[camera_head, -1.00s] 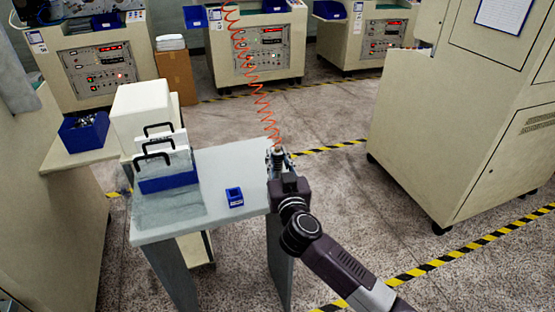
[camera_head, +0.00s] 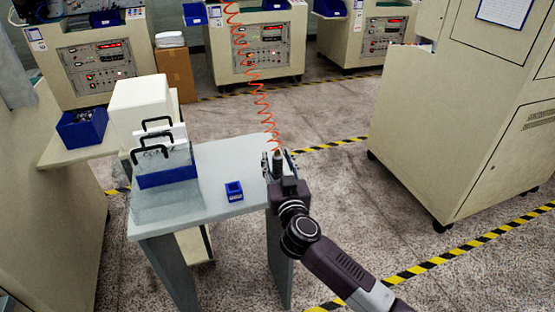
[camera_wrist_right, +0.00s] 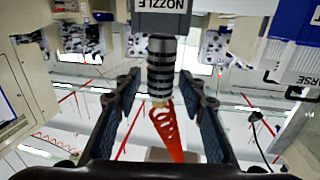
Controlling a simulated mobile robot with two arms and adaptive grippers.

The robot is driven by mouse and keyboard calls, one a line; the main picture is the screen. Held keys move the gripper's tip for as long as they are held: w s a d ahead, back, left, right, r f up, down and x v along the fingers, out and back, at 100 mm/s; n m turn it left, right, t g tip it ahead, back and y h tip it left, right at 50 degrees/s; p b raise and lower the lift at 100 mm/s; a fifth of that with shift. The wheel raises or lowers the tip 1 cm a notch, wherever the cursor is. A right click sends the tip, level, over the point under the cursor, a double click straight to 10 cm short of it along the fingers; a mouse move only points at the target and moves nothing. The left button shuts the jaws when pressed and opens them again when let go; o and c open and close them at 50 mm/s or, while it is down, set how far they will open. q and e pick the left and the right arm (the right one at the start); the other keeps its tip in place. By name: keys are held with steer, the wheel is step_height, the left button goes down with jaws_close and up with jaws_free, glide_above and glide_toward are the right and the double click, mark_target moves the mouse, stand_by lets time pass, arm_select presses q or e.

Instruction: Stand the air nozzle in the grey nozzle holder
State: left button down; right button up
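The air nozzle (camera_wrist_right: 161,70), a ringed black and silver cylinder on an orange coiled hose, sits with one end at the grey nozzle holder (camera_wrist_right: 172,20), which carries an upside-down "NOZZLE" label in the right wrist view. In the head view the nozzle (camera_head: 277,157) is upright at the table's right edge, its hose rising from its top. My right gripper (camera_head: 277,165) is open around it; the right wrist view shows a gap between the nozzle and each finger (camera_wrist_right: 160,84). How deep the nozzle sits is hidden. My left gripper is out of view.
The orange hose (camera_head: 256,88) hangs from above. Beige cabinets (camera_head: 455,125) stand right and behind. The table's middle is clear.

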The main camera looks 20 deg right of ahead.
steer(key=shift+s, duration=0.15)
steer(key=shift+s+f, duration=0.1)
steer(key=shift+s, duration=0.2)
steer(key=s+a, duration=0.1)
steer(key=s, duration=1)
step_height(320, 180, down, 16)
steer(key=r+n+y, duration=0.1)
steer(key=n+y, duration=0.1)
steer(key=n, duration=0.1)
steer(key=s+f+n+g+y, duration=0.1)
steer(key=s+f+g, duration=0.2)
steer(key=s+f, duration=0.55)
steer(key=s+f+g, duration=0.3)
steer(key=f, duration=1)
steer(key=s+f+n+g+y, duration=0.1)
steer(key=s+f+g, duration=0.1)
steer(key=s+f, duration=0.65)
steer(key=s+d+f+g, duration=0.1)
steer(key=s+f+g, duration=0.2)
steer(key=s, duration=0.6)
steer(key=s+d+f+g+h, duration=0.1)
steer(key=s+d+f+g, duration=0.1)
steer(key=s+f, duration=0.6)
steer(key=s+d+f+m+g, duration=0.1)
steer(key=s+f+g, duration=0.2)
steer(key=s+f, duration=0.3)
steer(key=s, duration=0.5)
steer(key=shift+s+d+f+g+h, duration=0.2)
steer(key=shift+d+g+h, duration=0.1)
steer(key=shift+g+h, duration=0.1)
